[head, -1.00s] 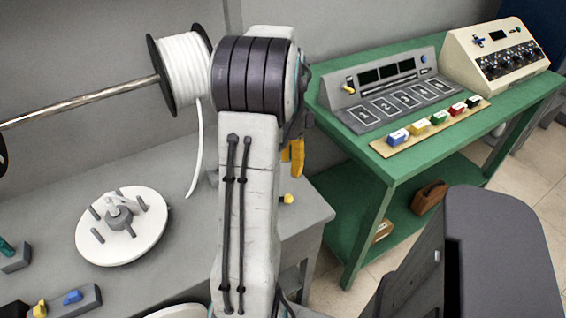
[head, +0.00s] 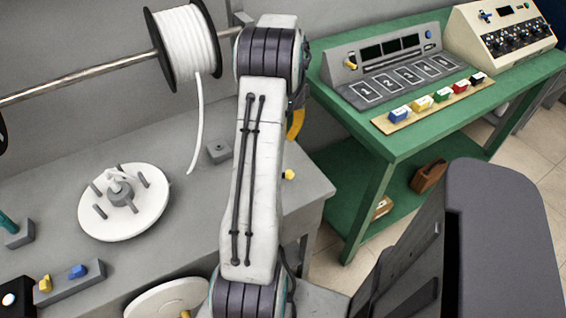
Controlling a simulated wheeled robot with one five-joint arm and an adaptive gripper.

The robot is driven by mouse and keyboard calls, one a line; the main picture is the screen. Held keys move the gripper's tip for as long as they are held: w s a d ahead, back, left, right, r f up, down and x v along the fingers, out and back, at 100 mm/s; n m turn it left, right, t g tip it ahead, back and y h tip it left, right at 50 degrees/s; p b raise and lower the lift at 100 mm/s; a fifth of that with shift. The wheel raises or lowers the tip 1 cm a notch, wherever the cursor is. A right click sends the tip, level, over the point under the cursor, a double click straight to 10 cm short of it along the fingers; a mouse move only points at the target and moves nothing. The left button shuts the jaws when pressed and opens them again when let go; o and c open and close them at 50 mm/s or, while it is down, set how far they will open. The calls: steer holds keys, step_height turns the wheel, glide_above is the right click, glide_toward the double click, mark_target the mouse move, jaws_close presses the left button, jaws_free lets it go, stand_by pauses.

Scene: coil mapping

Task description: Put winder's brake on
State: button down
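The winder is a white disc (head: 148,208) with several grey pegs and a grey hub, lying on the grey bench at the left. Which part is its brake, I cannot tell for sure. Nearby are a low grey block with a blue lever (head: 78,271) and a yellow lever (head: 45,284). A small grey box (head: 218,151) sits beyond the disc, and a yellow knob (head: 289,175) shows at the bench's right edge. My gripper (head: 296,122) is mostly hidden behind my arm, with only an orange-yellow part showing above the bench's right end; its opening and any contact are hidden.
A spool of white wire (head: 190,48) hangs on a metal rod (head: 85,85), its loose end drooping to the bench. A green table (head: 410,140) at the right carries a numbered panel, coloured blocks and a cream instrument (head: 500,42). Another white disc (head: 150,301) shows at the bottom.

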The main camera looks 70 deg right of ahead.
steer(key=f+n, duration=0.2)
steer(key=n, duration=0.3)
steer(key=a+f+n+p, duration=0.1)
steer(key=f+n, duration=0.1)
steer(key=n, duration=0.3)
steer(key=f+n, duration=0.2)
steer(key=n, duration=0.2)
steer(key=shift+s+a+f+n, duration=0.15)
steer(key=shift+s+n, duration=0.05)
steer(key=shift+n, duration=0.2)
steer(key=shift+s+a+p, duration=0.1)
steer(key=shift+a+p, duration=0.2)
steer(key=shift+p, duration=0.2)
steer(key=shift+s+a+p, duration=0.15)
steer(key=shift+s+a, duration=0.05)
steer(key=shift+a, duration=0.6)
steer(key=shift+s+a+p, duration=0.15)
steer(key=shift+s+a, duration=0.05)
steer(key=shift+a, duration=0.55)
